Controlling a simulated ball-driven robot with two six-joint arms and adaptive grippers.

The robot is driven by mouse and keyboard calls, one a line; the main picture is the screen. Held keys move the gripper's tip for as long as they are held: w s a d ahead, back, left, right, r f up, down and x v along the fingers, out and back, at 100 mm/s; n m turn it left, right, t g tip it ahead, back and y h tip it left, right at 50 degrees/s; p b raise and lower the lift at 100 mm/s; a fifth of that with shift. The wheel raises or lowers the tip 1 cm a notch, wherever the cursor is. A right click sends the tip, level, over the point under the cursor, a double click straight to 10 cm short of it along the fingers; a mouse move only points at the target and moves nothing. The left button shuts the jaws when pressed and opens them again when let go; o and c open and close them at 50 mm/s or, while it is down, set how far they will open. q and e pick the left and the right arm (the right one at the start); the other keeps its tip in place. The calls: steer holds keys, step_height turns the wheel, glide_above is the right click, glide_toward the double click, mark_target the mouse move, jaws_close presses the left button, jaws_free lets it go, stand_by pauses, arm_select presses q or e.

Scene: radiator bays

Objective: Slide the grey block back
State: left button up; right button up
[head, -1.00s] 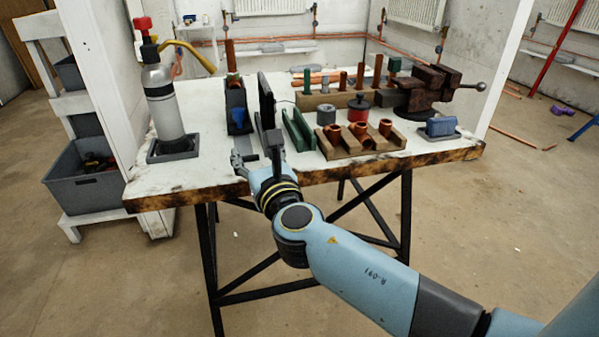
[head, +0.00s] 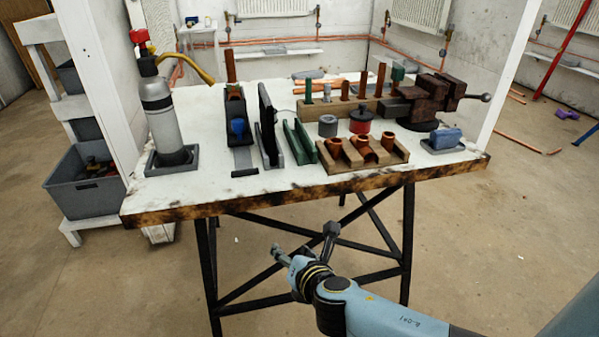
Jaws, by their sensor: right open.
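A dark narrow channel (head: 234,106) stands on the white worktop (head: 200,185), left of a tall black plate (head: 267,112). A blue piece (head: 238,127) sits in the channel. A flat grey piece (head: 243,158) lies at its front end, near the table's front edge; I cannot tell whether this is the grey block. A short grey cylinder (head: 328,125) stands further right. My right gripper (head: 304,242) is open and empty. It hangs in front of the table, below its front edge, clear of everything on top. My left gripper is out of view.
A grey gas bottle (head: 163,112) stands in a tray at the left. A green channel (head: 299,141), a wooden holder with copper fittings (head: 362,155), a vice (head: 432,98) and a blue block on a grey tray (head: 446,139) fill the right. The front strip of the worktop is bare.

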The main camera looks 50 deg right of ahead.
steer(key=shift+s+d+f+m+g+y, duration=0.15)
steer(key=shift+s+f+m, duration=0.2)
steer(key=shift+f, duration=0.25)
steer(key=shift+s+f+m+g+y, duration=0.1)
steer(key=shift+s+f+m+g, duration=0.15)
steer(key=shift+f, duration=0.4)
steer(key=shift+s+d+f+m+g+y, duration=0.1)
steer(key=shift+s+f+m, duration=0.3)
steer(key=shift+f, duration=0.2)
